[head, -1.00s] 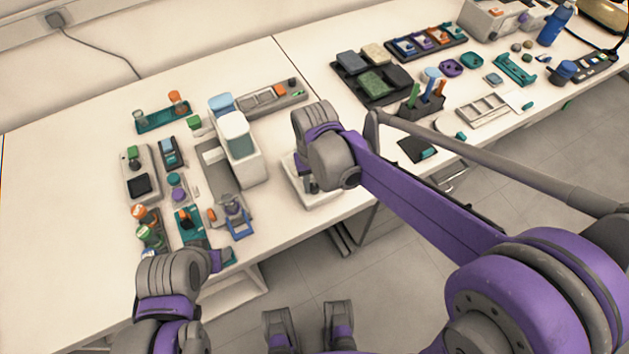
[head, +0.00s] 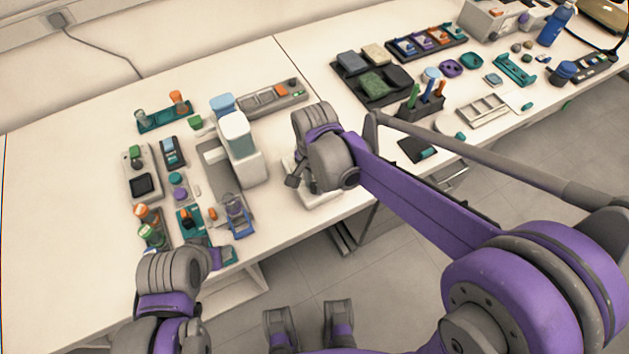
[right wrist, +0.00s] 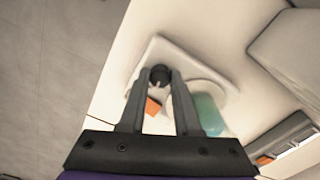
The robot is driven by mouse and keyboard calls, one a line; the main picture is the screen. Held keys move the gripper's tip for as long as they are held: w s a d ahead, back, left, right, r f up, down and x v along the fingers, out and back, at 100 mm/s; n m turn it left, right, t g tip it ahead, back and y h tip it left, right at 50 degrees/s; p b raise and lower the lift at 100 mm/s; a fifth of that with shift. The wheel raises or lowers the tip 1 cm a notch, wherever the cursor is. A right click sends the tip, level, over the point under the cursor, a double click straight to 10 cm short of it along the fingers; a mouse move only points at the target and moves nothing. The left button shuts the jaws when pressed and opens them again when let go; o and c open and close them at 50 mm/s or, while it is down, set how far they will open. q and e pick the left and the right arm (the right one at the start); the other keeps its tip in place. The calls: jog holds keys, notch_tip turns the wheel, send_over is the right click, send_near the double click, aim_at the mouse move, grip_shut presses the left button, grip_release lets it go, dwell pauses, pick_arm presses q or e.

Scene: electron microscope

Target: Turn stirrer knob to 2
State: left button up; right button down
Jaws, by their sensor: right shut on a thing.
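The stirrer is a white, low box (head: 322,201) near the front edge of the table, partly hidden by my right arm in the head view. In the right wrist view its white body (right wrist: 153,52) carries a small dark knob (right wrist: 160,74) with a light pointer mark. My right gripper (right wrist: 158,82) is shut on this knob, one finger on each side. No readable number shows by the knob. In the head view my right gripper (head: 296,181) is at the stirrer's left side. My left gripper (head: 221,257) is low at the table's front left; its jaws are unclear.
A teal vessel (right wrist: 207,116) and an orange piece (right wrist: 152,106) show near the knob in the right wrist view. A white and grey instrument (head: 243,150) stands left of my right gripper. Small racks and devices crowd the left; trays and a pen holder (head: 424,106) lie right.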

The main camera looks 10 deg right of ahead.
aim_at(315, 186)
jog(key=shift+m, duration=0.9)
jog(key=c, duration=0.6)
grip_release()
jog(key=shift+r, duration=0.1)
pick_arm(q)
jog(key=shift+w+r+p, duration=0.1)
jog(key=shift+r+p, duration=0.6)
jog(key=shift+r, duration=0.05)
pick_arm(e)
notch_tip(315, 186, up, 11)
jog(key=shift+f, duration=0.15)
